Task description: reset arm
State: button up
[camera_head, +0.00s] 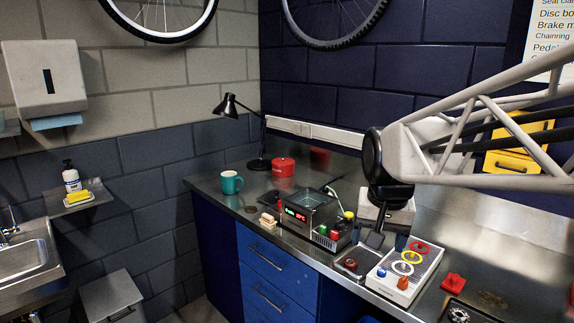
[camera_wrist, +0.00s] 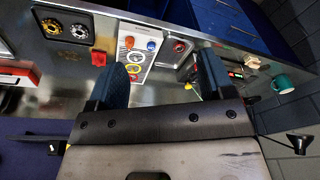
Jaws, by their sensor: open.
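My gripper (camera_head: 386,242) hangs from my arm above the right part of the steel workbench, over the back of a white panel. Its two fingers show apart in the wrist view (camera_wrist: 160,88), with nothing between them. The white panel (camera_head: 428,263) carries red, yellow and white rings, and a blue and an orange-red knob at its front. The same panel (camera_wrist: 150,38) shows beyond the fingers in the wrist view. My gripper hides part of the bench behind the panel.
Left of my gripper stand a metal bath with a red display (camera_head: 310,206), a red pot (camera_head: 283,167), a teal mug (camera_head: 231,182) and a black lamp (camera_head: 228,105). A small red block (camera_head: 453,283) lies right of the panel. The bench's back right (camera_head: 485,235) is clear.

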jog(key=s+d+f+n, duration=0.1)
jog(key=s+f, duration=0.6)
jog(key=s, duration=0.9)
jog(key=shift+s+f+n+t, duration=0.15)
jog(key=shift+s+n+t, duration=0.2)
jog(key=shift+n, duration=0.55)
dwell(0.6)
